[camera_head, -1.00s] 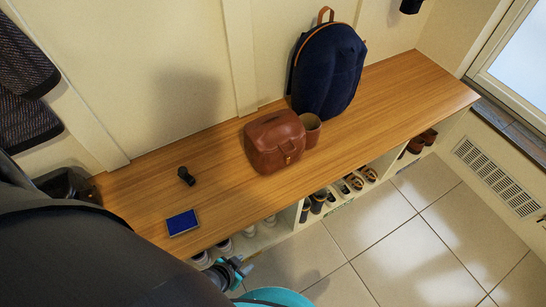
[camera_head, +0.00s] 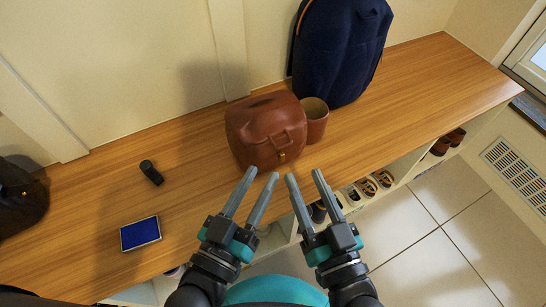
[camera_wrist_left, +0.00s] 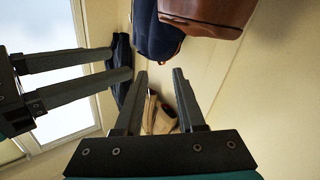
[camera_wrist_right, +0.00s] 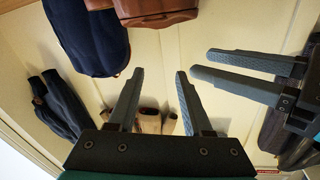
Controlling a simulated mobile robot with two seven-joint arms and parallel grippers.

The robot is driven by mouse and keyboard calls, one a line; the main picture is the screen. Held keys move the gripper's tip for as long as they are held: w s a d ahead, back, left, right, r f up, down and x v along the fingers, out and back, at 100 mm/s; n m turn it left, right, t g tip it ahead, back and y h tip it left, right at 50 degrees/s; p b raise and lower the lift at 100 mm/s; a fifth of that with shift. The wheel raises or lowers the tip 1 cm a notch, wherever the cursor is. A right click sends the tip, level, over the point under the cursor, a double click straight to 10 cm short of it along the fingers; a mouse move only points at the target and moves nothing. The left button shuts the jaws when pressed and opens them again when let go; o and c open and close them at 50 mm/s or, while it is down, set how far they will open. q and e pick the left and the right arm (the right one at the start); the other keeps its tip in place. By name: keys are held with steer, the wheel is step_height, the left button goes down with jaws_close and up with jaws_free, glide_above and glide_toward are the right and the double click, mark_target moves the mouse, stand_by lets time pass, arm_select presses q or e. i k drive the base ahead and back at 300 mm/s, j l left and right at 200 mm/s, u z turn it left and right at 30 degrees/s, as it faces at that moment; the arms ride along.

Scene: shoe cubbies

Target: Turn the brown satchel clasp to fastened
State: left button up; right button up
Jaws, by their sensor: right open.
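The brown satchel (camera_head: 262,128) stands upright on the wooden bench in the head view, with a small brass clasp (camera_head: 282,155) low on its front flap. How the clasp is turned is too small to tell. My left gripper (camera_head: 261,178) is open and empty, just in front of and below the satchel. My right gripper (camera_head: 304,178) is open and empty beside it, to the right, in front of the satchel's right side. Neither gripper touches the satchel. The satchel's underside edge also shows at the top of the left wrist view (camera_wrist_left: 205,18) and the right wrist view (camera_wrist_right: 155,12).
A brown cup (camera_head: 315,120) stands close against the satchel's right side, with a navy backpack (camera_head: 340,50) behind. A blue-faced box (camera_head: 140,233) and a small black object (camera_head: 151,172) lie left on the bench (camera_head: 420,85). Shoes fill cubbies below. The bench's right part is clear.

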mark_target(281, 155)
steer(key=l+u, duration=0.2)
steer(key=l, duration=0.45)
steer(key=l+u, duration=0.15)
steer(key=l, duration=0.55)
steer(key=k+l+u, duration=0.2)
steer(key=l, duration=0.45)
steer(key=i, duration=0.1)
